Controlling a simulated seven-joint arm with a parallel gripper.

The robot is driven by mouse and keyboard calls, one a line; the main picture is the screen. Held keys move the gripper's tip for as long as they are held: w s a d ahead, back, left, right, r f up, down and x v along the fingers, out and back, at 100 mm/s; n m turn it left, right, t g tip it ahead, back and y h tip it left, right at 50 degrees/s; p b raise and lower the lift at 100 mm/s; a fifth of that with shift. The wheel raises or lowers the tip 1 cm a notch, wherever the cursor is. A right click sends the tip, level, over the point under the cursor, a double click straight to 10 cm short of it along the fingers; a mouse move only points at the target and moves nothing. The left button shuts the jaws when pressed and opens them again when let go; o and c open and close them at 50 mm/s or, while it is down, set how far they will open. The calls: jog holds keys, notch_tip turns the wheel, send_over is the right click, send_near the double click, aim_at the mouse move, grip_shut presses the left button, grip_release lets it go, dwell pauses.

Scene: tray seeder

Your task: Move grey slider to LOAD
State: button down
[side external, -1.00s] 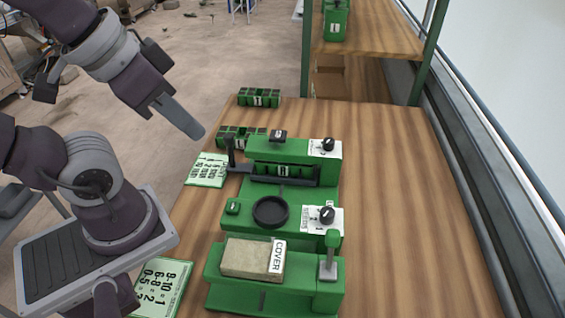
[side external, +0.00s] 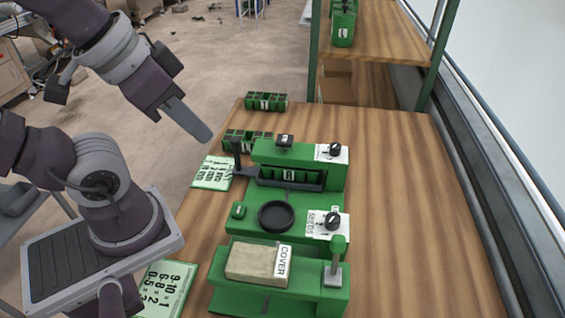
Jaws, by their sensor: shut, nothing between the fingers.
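My gripper (side external: 204,132) is shut and empty. It hangs in the air up and left of the green seeder machine (side external: 238,218). A dark grey slider with an upright handle (side external: 237,160) sits at the left end of the rear station, and its frame runs right around a green cell tray (side external: 290,175). My fingertips are apart from this handle, higher up and to its left in the picture. I cannot read a LOAD mark anywhere.
A beige COVER block (side external: 252,262) lies on the front station; a black round dish (side external: 276,215) and SEEDS dial (side external: 332,221) are behind it. Green trays (side external: 266,102) and number cards (side external: 213,172) lie around. The table's right side (side external: 410,220) is clear.

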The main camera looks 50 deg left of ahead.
jog(key=c, duration=2.1)
grip_release()
jog(key=o, duration=0.3)
jog(key=shift+w, duration=0.2)
jog(key=o, duration=0.5)
jog(key=w+a+g, duration=0.1)
jog(key=w, duration=0.1)
jog(key=w+a+g, duration=0.1)
jog(key=w+a, duration=0.1)
jog(key=w, duration=0.1)
jog(key=w+a+g, duration=0.2)
jog(key=w, duration=0.1)
jog(key=shift+f+y, duration=0.1)
jog(key=shift+y, duration=0.3)
jog(key=shift+o, duration=0.2)
jog(key=g, duration=0.6)
send_near(236, 138)
jog(key=f, duration=0.2)
jog(key=shift+h, duration=0.4)
jog(key=x, duration=0.4)
jog(key=s+x, duration=0.1)
jog(key=x, duration=0.2)
jog(key=shift+w+a+r, duration=0.1)
jog(key=shift+a+r, duration=0.1)
jog(key=shift+a, duration=0.1)
jog(key=shift+f, duration=0.2)
grip_shut()
